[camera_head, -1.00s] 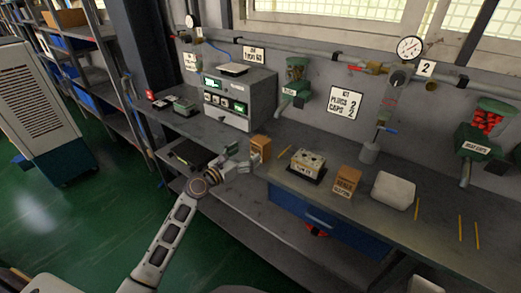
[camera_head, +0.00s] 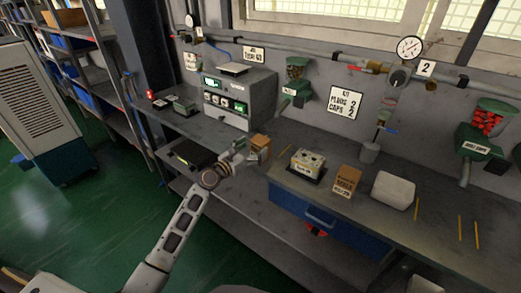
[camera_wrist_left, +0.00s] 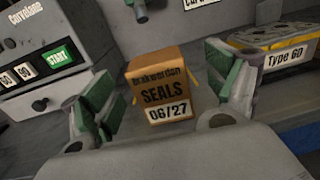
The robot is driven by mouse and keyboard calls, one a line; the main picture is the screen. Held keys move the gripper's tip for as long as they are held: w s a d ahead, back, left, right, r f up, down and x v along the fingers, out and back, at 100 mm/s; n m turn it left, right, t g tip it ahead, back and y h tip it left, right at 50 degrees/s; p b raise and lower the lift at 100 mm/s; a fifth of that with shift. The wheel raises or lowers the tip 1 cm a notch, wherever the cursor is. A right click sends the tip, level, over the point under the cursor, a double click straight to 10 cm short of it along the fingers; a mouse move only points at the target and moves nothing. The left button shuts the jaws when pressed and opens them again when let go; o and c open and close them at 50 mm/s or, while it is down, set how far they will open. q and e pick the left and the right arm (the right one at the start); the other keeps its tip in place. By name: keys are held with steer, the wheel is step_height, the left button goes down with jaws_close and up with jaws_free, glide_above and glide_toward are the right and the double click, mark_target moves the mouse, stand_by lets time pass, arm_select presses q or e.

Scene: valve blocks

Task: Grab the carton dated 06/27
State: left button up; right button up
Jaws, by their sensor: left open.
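The carton dated 06/27 (camera_wrist_left: 160,88) is a small brown box marked SEALS, standing upright on the bench; it also shows in the head view (camera_head: 261,144). My left gripper (camera_wrist_left: 163,100) is open, with its green-padded fingers to the left and right of the carton. I see gaps on both sides, and the carton appears ahead of or between the fingertips. In the head view the left gripper (camera_head: 240,152) is close to the carton and partly covers it. A second brown carton (camera_head: 346,181) stands further right; its date is too small to read surely. My right gripper is not in view.
A valve block (camera_head: 308,162) labelled Type 60 sits on a dark plate right of the near carton. A grey machine (camera_head: 240,100) with a green START button stands behind left. A white rounded block (camera_head: 393,190) and yellow sticks lie right.

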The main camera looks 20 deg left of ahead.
mark_target(261, 139)
arm_select(q)
steer(key=shift+x, duration=0.8)
steer(key=shift+a+x, duration=0.25)
steer(key=shift+x, duration=1.05)
steer(key=shift+w+d, duration=0.2)
steer(key=shift+w, duration=0.3)
steer(key=c, duration=1.3)
steer(key=shift+w+r+p, duration=0.1)
steer(key=shift+r+p, duration=0.2)
steer(key=shift+r, duration=0.8)
step_height(261, 139, up, 7)
steer(key=shift+f+p, duration=0.15)
steer(key=shift+p, duration=0.95)
steer(key=shift+r, duration=0.65)
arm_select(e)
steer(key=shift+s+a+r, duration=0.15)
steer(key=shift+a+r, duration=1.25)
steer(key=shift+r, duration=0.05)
